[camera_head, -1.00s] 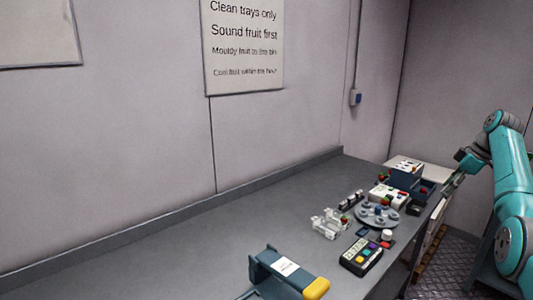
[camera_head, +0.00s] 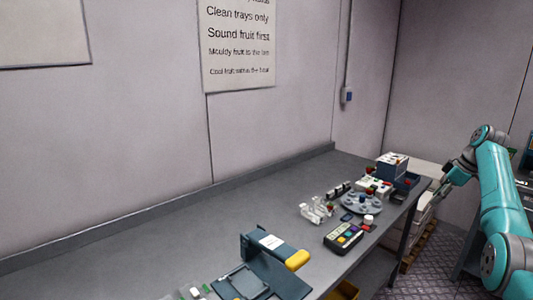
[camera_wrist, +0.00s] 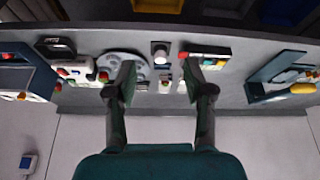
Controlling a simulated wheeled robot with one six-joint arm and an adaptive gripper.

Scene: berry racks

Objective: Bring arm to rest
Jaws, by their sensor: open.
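My gripper (camera_wrist: 157,80) shows in the wrist view with its two fingers apart and nothing between them. In the head view my teal arm is at the right, and its gripper end (camera_head: 452,178) is near the far right end of the grey bench (camera_head: 130,240). The fingers appear over the bench in the wrist view, in front of a round grey turntable (camera_wrist: 125,68) and a keypad box (camera_wrist: 212,52). I cannot tell the gap between the fingers and these things.
On the bench stand the turntable (camera_head: 350,204), a keypad device (camera_head: 343,238), clear holders (camera_head: 316,210), a blue box (camera_head: 402,180) and a dark dispenser with a yellow end (camera_head: 272,253). A shelf (camera_head: 526,185) stands at the right. The left of the bench is clear.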

